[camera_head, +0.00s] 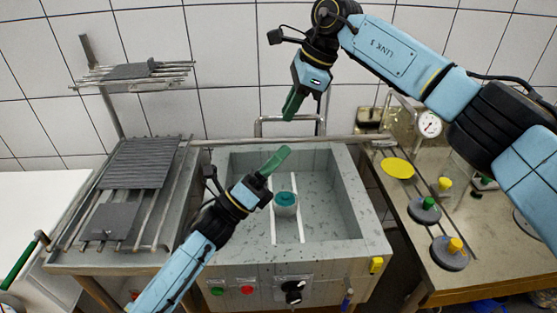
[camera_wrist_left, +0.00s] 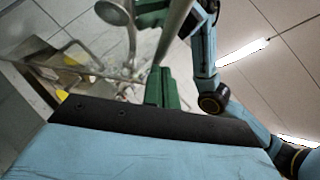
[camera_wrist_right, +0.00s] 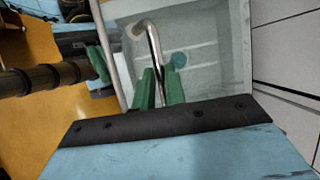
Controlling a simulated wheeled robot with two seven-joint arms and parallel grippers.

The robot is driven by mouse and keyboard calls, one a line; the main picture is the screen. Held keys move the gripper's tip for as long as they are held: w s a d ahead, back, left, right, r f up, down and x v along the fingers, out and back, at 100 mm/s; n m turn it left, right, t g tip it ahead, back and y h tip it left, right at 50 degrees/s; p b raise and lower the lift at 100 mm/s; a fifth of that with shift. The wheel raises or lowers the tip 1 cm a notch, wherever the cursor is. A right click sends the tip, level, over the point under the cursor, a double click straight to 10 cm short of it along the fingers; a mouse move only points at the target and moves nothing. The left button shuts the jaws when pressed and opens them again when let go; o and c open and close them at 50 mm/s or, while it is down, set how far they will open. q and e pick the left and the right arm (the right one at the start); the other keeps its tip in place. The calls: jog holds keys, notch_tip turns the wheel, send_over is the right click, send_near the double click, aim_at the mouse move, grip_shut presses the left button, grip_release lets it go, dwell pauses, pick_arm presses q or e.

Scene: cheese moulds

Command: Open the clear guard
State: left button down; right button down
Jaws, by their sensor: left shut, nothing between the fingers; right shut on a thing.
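The clear guard is hard to make out; its pane does not stand out clearly in any view. A bent metal bar (camera_head: 264,119), which looks like its handle, rises at the back edge of the grey basin (camera_head: 374,220). My right gripper (camera_head: 291,108) points down at this bar from above and is shut on it. In the right wrist view the bar (camera_wrist_right: 153,45) runs down between the green fingers (camera_wrist_right: 160,88). My left gripper (camera_head: 277,160) is shut and empty, over the basin's left part. A pot with a teal top (camera_head: 286,200) stands inside the basin.
A drain rack (camera_head: 140,165) stands left. Buttons and a black knob (camera_head: 293,288) sit on the basin's front.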

aim_at(276, 141)
jog(key=shift+w+d+f, duration=0.1)
jog(key=shift+w+f, duration=0.15)
jog(key=shift+f, duration=0.2)
pick_arm(q)
jog(key=shift+w+a+r, duration=0.2)
jog(key=shift+w+r, duration=0.8)
jog(key=shift+r, duration=0.15)
pick_arm(e)
jog(key=c, duration=1.7)
grip_release()
jog(key=shift+f, duration=0.1)
pick_arm(q)
jog(key=shift+w+f, duration=0.1)
jog(key=shift+w, duration=0.05)
pick_arm(e)
jog(key=shift+o, duration=1)
jog(key=shift+w, duration=0.15)
pick_arm(q)
jog(key=shift+f, duration=0.1)
pick_arm(e)
jog(key=shift+o, duration=0.2)
pick_arm(q)
jog(key=shift+d+f, duration=0.1)
pick_arm(e)
jog(key=shift+r, duration=0.2)
